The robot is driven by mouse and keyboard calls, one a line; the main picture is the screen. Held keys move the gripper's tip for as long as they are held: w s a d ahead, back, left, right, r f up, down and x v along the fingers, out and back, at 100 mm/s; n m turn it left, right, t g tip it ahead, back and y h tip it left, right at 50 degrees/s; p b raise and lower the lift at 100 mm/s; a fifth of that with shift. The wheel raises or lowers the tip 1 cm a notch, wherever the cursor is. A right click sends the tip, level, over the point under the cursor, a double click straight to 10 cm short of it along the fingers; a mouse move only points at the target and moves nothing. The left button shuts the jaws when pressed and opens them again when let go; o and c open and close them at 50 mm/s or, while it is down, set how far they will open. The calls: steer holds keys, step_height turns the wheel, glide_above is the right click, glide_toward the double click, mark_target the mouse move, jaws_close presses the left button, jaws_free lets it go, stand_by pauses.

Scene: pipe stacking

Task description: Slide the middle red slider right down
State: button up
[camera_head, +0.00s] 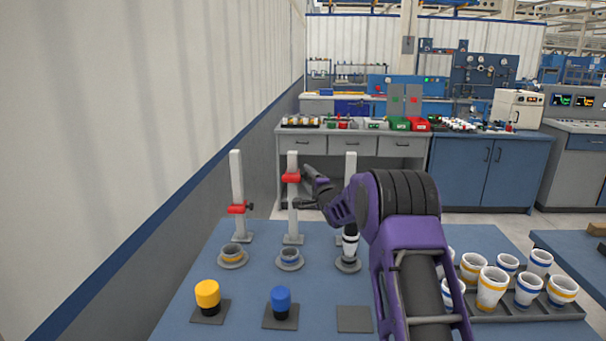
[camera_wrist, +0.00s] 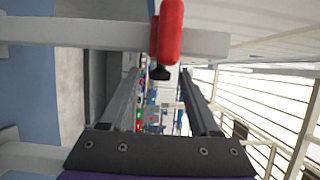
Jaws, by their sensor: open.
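The middle red slider (camera_head: 291,177) sits high on the middle white post (camera_head: 293,215). In the wrist view the slider (camera_wrist: 171,32) shows at the top on the pale post (camera_wrist: 100,35), with a black knob (camera_wrist: 160,73) sticking out of it. My gripper (camera_head: 303,188) is just right of the middle post at about the slider's height, its two fingers apart. In the wrist view the gripper's fingertips (camera_wrist: 160,70) lie on either side of the knob, with gaps visible. I cannot tell how far the knob reaches between the fingers.
The left post (camera_head: 237,175) carries a red slider (camera_head: 238,208) lower down. My arm partly covers the right post (camera_head: 350,165). Ringed bases, a yellow button (camera_head: 207,292) and a blue button (camera_head: 281,298) stand on the blue table. Several cups fill a tray (camera_head: 530,309) at right.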

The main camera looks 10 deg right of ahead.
steer(key=shift+w+a, duration=0.2)
steer(key=shift+w, duration=0.65)
steer(key=shift+w+a, duration=0.15)
steer(key=shift+w, duration=0.7)
steer(key=shift+w+a, duration=0.2)
steer(key=shift+w, duration=0.65)
jaws_close()
